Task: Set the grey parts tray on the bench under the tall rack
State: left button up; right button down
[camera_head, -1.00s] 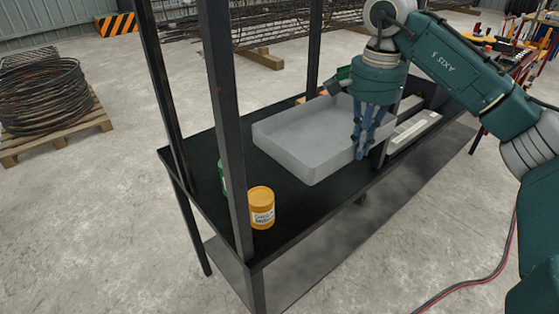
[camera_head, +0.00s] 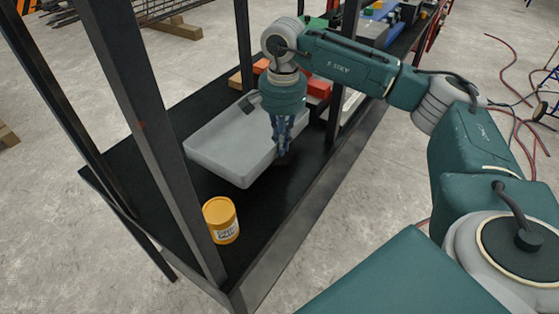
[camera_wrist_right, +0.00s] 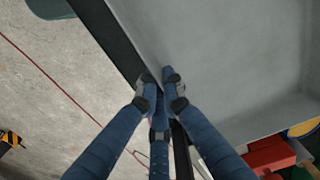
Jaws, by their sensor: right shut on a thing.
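The grey parts tray (camera_head: 222,145) is a shallow open box between the uprights of the tall dark rack (camera_head: 150,130), over the black bench (camera_head: 262,228). I cannot tell whether its underside touches the bench or hangs just above it. My right gripper (camera_head: 283,150) points down and is shut on the tray's near right wall. In the right wrist view, the blue fingers (camera_wrist_right: 168,84) close at the rim of the tray (camera_wrist_right: 235,60). The tray's far right corner is partly hidden behind my right wrist. My left gripper is in neither view.
A yellow tin (camera_head: 221,222) stands on the bench in front of the tray, close to a rack post. Red boxes (camera_head: 317,84) lie behind my right gripper. Bare bench top shows left of the tray and along the near edge.

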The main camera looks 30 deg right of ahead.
aim_at(281, 173)
notch_tip(281, 173, down, 3)
jog(key=shift+r, duration=0.1)
notch_tip(281, 173, down, 4)
jog(key=shift+r+p, duration=0.2)
jog(key=shift+p, duration=0.3)
jog(key=shift+f, duration=0.35)
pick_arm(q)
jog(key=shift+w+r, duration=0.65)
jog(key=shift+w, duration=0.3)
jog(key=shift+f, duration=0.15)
pick_arm(e)
jog(key=shift+f, duration=0.1)
jog(key=c, duration=1.9)
grip_release()
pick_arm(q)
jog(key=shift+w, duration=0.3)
